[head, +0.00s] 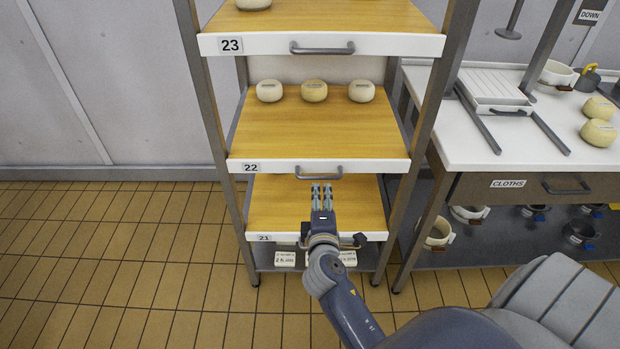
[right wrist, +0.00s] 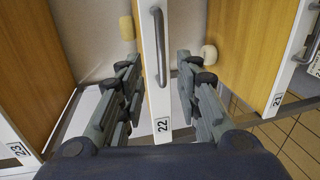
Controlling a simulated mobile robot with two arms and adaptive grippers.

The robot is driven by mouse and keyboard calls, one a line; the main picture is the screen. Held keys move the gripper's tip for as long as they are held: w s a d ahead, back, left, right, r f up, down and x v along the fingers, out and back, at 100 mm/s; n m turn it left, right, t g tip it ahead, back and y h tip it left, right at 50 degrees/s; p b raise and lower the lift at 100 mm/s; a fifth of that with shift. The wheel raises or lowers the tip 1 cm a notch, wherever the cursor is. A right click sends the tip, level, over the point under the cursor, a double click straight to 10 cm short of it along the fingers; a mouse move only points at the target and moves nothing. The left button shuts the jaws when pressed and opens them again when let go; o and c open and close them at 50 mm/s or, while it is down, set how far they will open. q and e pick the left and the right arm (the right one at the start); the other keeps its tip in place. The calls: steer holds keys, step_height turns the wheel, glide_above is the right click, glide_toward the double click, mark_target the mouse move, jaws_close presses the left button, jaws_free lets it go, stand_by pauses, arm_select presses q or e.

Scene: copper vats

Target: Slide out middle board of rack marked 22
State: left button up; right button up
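The rack's middle board, marked 22 (head: 318,145), has a wooden top, a white front edge and a grey bar handle (head: 319,173). Three pale round cheeses (head: 314,91) sit along its back. My right gripper (head: 322,189) is open and empty, just below and in front of that handle. In the right wrist view the open fingers (right wrist: 158,75) point toward the white edge labelled 22 (right wrist: 161,126), with the handle (right wrist: 160,48) ahead between them. I cannot tell whether they touch it. My left gripper is not in view.
Board 23 (head: 320,44) is above and board 21 (head: 265,204) below, each with a handle. Grey rack posts (head: 207,105) flank the boards. A white counter (head: 495,130) with a CLOTHS drawer stands close on the right. Tiled floor (head: 120,250) is clear at left.

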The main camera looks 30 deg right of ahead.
mark_target(320, 176)
steer(key=x, duration=1)
steer(key=shift+w, duration=0.15)
steer(key=shift+c, duration=0.6)
jaws_close()
